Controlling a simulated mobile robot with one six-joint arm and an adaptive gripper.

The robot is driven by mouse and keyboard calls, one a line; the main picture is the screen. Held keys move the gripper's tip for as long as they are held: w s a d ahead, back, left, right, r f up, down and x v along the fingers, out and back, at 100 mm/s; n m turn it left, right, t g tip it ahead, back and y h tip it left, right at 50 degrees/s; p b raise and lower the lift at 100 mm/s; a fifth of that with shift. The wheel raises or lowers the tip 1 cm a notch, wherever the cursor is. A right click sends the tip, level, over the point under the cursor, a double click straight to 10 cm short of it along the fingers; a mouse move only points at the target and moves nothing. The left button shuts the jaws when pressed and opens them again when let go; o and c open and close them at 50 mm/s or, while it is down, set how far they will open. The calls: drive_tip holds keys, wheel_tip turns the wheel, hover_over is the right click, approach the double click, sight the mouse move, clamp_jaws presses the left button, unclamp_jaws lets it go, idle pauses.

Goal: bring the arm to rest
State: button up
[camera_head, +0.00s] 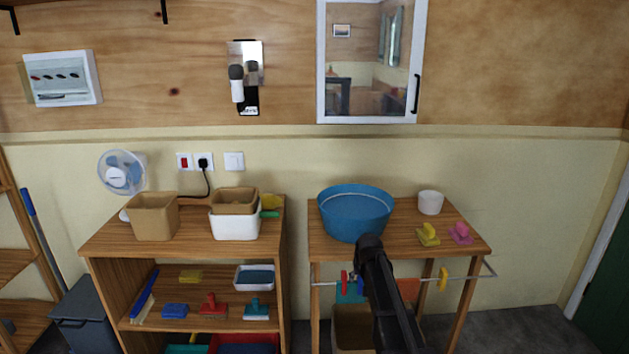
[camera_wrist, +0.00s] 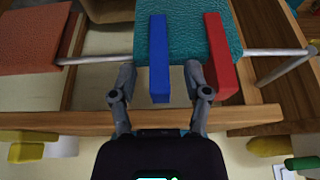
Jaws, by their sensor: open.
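My arm (camera_head: 388,298) reaches up from the bottom of the head view to the front of the right wooden table. My gripper (camera_wrist: 159,75) is open in the wrist view, its two grey fingers apart. A blue peg (camera_wrist: 158,55) lies between the finger lines, with clear space on both sides. A red peg (camera_wrist: 221,60) is just right of the right finger. Both pegs are on a teal cloth (camera_wrist: 188,30) that hangs on a metal rail. In the head view my arm hides part of the rail, and the fingers cannot be made out.
The table (camera_head: 395,236) bears a blue basin (camera_head: 355,224), a white cup (camera_head: 430,202) and yellow and pink items at its right. A bin (camera_head: 352,328) stands under it. A shelf unit (camera_head: 100,239) with boxes stands left. Floor right of the table is clear.

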drive_tip(key=s+f+g, duration=0.1)
drive_tip(key=s+g, duration=0.3)
drive_tip(key=s, duration=2.4)
wheel_tip(320, 180, up, 16)
drive_tip(key=p, duration=1.5)
drive_tip(key=shift+s+a+f+p, duration=0.25)
drive_tip(key=shift+a+p, duration=0.05)
drive_tip(key=shift+p, duration=0.1)
